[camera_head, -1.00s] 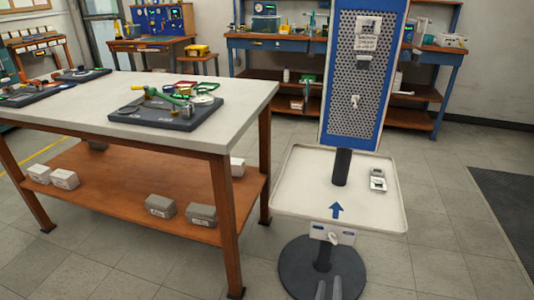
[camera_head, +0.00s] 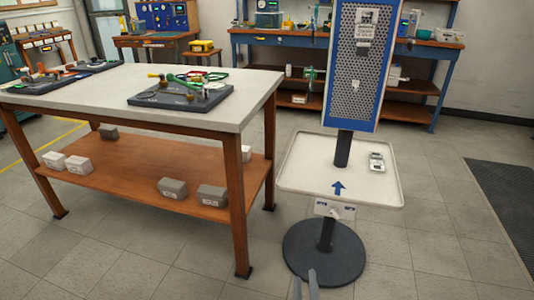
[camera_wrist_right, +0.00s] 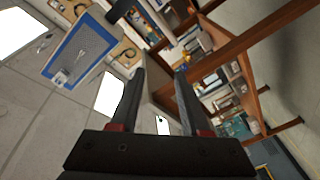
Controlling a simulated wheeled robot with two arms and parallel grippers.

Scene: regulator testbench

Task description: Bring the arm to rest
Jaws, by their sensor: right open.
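My right gripper (camera_head: 305,281) shows at the bottom edge of the head view as two grey fingertips, in front of the round dark stand base. In the right wrist view its two dark fingers (camera_wrist_right: 159,76) are spread apart with nothing held between them. The rest of the right arm is out of the head view. My left gripper is in neither current view.
A workbench (camera_head: 222,114) with a dark fixture board (camera_head: 150,98) stands at the left. A stand with a perforated panel (camera_head: 345,78), white tray (camera_head: 308,160) and round base (camera_head: 348,262) is ahead. A small device (camera_head: 376,162) lies on the tray. Floor at right is clear.

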